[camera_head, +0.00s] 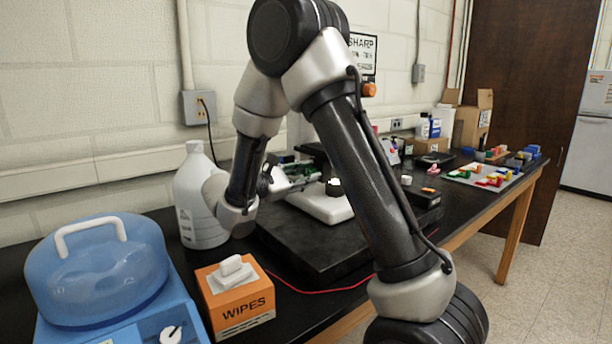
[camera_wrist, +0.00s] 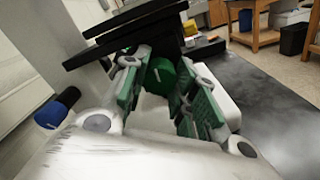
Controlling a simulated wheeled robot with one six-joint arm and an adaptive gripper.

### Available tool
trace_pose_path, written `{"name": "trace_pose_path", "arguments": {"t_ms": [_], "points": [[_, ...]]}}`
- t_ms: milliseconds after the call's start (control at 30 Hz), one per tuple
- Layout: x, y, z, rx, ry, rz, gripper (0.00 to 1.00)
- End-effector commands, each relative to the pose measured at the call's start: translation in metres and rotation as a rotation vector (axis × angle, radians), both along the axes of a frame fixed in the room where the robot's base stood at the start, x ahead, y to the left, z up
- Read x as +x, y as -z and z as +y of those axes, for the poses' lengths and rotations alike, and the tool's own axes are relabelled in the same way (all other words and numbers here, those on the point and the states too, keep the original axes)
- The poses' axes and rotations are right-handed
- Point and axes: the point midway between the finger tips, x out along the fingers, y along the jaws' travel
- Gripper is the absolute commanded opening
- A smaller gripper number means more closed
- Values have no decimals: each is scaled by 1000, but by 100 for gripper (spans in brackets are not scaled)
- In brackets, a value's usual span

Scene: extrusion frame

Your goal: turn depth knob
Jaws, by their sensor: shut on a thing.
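My gripper (camera_wrist: 158,84), with green-padded fingers, is shut on the knob, one finger on each side. In the head view my gripper (camera_head: 292,180) reaches in from the left beside the device's white base (camera_head: 322,206). The knob cannot be made out there. My own arm hides part of the device.
The device stands on a thick black slab (camera_head: 300,250) on the black bench. A white jug (camera_head: 200,185), an orange wipes box (camera_head: 240,308) and a blue-lidded machine (camera_head: 95,265) stand to the left. Coloured blocks on a board (camera_head: 482,176) lie far right.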

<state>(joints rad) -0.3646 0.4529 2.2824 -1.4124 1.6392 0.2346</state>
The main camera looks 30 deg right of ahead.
Motion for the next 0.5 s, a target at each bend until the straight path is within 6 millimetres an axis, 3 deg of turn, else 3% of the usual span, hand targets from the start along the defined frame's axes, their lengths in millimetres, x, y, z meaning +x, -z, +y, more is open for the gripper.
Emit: {"name": "trace_pose_path", "arguments": {"t_ms": [500], "points": [[0, 2, 1, -92, -5, 480, 4]]}}
